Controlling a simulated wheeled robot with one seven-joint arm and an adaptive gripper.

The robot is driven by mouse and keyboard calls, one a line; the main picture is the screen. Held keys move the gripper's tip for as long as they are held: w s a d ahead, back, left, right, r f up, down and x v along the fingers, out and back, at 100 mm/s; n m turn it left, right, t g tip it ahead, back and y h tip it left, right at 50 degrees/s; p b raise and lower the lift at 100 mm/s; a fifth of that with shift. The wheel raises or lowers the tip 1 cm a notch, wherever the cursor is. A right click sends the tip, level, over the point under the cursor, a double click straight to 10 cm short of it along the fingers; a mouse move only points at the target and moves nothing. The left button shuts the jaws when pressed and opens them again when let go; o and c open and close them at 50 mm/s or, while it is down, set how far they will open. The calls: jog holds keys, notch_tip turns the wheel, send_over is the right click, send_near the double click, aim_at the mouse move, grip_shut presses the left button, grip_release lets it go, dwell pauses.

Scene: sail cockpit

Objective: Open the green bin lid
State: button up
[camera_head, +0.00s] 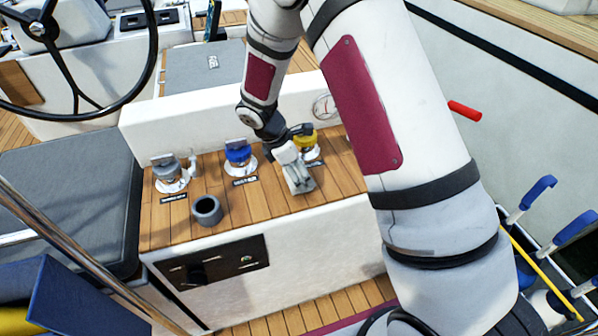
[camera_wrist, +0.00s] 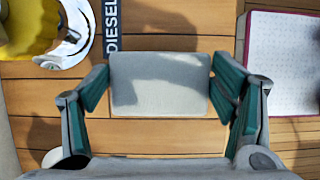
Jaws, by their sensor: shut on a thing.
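I see no green bin and no green lid in either view. In the wrist view my gripper (camera_wrist: 160,86) is shut on a pale grey rectangular block (camera_wrist: 160,97), with a green-padded finger on each side of it. Planked wood lies below the block. In the head view my gripper (camera_head: 298,177) is over the right part of the wood-topped console, just in front of a yellow-topped fitting (camera_head: 307,142). That fitting shows at the upper left of the wrist view (camera_wrist: 28,28), beside a label reading DIESEL (camera_wrist: 111,25).
A blue-topped fitting (camera_head: 238,154), a grey-topped fitting (camera_head: 169,171) and a dark grey cylinder (camera_head: 207,210) stand on the console to the left. A steering wheel (camera_head: 80,60) is at upper left. Blue handles (camera_head: 538,192) and a red handle (camera_head: 464,110) are at right.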

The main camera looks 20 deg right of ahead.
jog(key=shift+f, duration=0.25)
jog(key=shift+f, duration=0.2)
jog(key=o, duration=1.2)
jog(key=shift+r, duration=0.2)
jog(key=v, duration=1.2)
jog(key=shift+p, duration=0.35)
